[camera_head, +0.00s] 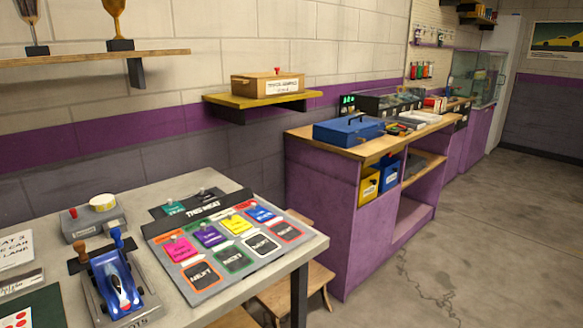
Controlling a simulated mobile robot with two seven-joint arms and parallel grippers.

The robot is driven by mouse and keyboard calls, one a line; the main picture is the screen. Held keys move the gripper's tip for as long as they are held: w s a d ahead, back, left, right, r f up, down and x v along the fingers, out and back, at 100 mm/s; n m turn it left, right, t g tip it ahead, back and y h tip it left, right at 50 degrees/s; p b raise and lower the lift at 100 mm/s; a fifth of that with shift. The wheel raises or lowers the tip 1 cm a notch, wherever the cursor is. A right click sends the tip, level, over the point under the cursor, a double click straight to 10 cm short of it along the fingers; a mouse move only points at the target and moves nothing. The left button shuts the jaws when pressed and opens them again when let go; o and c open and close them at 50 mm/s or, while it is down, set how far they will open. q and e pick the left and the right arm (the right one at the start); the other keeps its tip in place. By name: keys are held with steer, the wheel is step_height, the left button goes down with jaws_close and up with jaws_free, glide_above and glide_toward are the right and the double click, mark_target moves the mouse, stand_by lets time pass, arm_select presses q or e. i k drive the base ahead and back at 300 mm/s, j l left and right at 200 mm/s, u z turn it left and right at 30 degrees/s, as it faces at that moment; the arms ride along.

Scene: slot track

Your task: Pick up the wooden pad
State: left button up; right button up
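I cannot clearly make out a wooden pad in the head view. A light wooden box (267,84) with a white label and a red knob sits on the yellow wall shelf (226,102); the label is too small to read surely. A brown, wood-coloured knob (81,250) stands beside the blue toy car (117,284) on the near table. Neither of my grippers is in view.
The grey near table (220,183) holds a board (169,262) with several coloured cards. Wooden stools (290,292) stand partly under it. A purple workbench (322,218) with a blue toolbox (349,130) stands along the wall. The concrete floor (490,235) at right is clear.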

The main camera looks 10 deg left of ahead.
mark_target(79, 247)
steer(key=u, duration=1.5)
